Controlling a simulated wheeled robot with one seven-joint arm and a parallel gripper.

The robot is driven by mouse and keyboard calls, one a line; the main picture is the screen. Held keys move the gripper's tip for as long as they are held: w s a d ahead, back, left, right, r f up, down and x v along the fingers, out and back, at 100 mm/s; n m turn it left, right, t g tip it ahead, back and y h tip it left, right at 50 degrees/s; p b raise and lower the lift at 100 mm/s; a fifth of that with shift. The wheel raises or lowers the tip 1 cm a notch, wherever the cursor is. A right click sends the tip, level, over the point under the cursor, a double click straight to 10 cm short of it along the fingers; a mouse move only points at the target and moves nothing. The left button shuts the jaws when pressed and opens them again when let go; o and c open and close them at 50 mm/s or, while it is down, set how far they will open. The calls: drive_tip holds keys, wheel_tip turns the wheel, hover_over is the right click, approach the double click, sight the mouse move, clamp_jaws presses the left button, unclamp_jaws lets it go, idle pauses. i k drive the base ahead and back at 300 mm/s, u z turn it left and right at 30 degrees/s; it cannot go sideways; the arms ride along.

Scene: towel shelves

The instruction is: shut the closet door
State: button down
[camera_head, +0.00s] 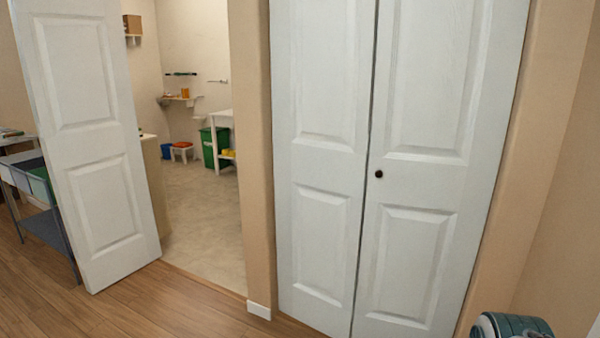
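The white closet door (420,172) stands at the right of the head view. It has two tall panelled leaves side by side, with a narrow dark seam between them. The leaves look about flush and fill the frame. A small dark round knob (379,174) sits on the right leaf near the seam. The bottom of the door is cut off by the picture's lower edge. My gripper is not in view.
A white panelled door (95,150) stands open at the left. Its doorway leads to a room with a green bin (208,147) and a white table (222,120). A cart (48,222) stands behind that door. Wood floor (170,308) in front is clear.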

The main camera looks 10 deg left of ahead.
sight(448, 71)
drive_tip(key=z, duration=0.45)
drive_tip(key=k, duration=0.15)
drive_tip(key=u, duration=1.35)
drive_tip(key=i, duration=1.55)
drive_tip(key=z, duration=0.8)
drive_tip(key=i, duration=0.4)
drive_tip(key=z, duration=0.4)
